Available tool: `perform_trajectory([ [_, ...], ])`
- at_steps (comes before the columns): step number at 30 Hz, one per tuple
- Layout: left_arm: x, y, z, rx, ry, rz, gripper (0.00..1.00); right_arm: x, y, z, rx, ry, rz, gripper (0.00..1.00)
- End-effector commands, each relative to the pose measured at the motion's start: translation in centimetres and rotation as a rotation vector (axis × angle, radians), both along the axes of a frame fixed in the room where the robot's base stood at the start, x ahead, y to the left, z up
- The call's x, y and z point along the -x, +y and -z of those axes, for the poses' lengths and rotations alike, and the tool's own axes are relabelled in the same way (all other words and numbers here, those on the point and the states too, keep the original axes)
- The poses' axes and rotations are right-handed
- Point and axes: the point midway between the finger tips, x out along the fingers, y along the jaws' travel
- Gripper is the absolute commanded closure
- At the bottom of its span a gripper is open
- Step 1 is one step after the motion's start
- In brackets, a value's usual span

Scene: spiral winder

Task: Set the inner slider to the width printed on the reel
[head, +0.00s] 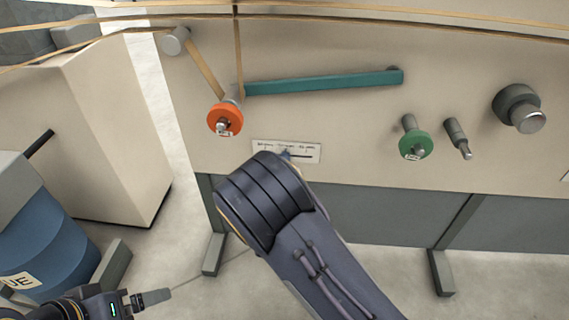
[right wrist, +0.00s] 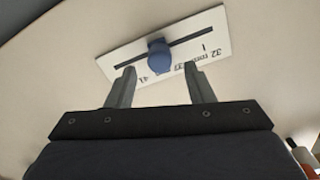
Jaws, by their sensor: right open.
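A white scale plate (head: 310,153) is on the beige panel, partly hidden by my right arm in the head view. In the right wrist view the plate (right wrist: 215,25) appears upside down, with a dark slot, printed numbers including 32 mm, and a blue slider knob (right wrist: 160,57) about midway along the slot. My right gripper (right wrist: 160,69) is open, its fingertips on either side just short of the knob; contact cannot be told. A blue reel (head: 50,245) at the lower left bears a label (head: 20,280) too small to read surely. My left gripper (head: 150,298) is near the reel.
An orange roller (head: 225,119) and a teal bar (head: 325,82) are above the plate. A green roller (head: 415,145), a grey peg (head: 457,138) and a larger grey knob (head: 519,108) stick out to the right. Tan strips run across the top.

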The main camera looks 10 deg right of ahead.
Motion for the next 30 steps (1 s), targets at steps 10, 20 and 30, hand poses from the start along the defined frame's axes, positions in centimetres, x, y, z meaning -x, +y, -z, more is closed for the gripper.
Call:
perform_trajectory([
  [10,0.0,0.0,-0.8,0.000,0.000,0.000,0.07,3.3,0.9,0.0,0.001,0.001,0.000,0.52],
  [20,0.0,0.0,-0.8,0.000,0.000,0.000,0.07,3.3,0.9,0.0,0.000,0.000,0.000,0.52],
  [30,0.0,0.0,-0.8,0.000,0.000,0.000,0.07,2.8,-0.9,0.2,-0.147,0.158,0.007,0.52],
])
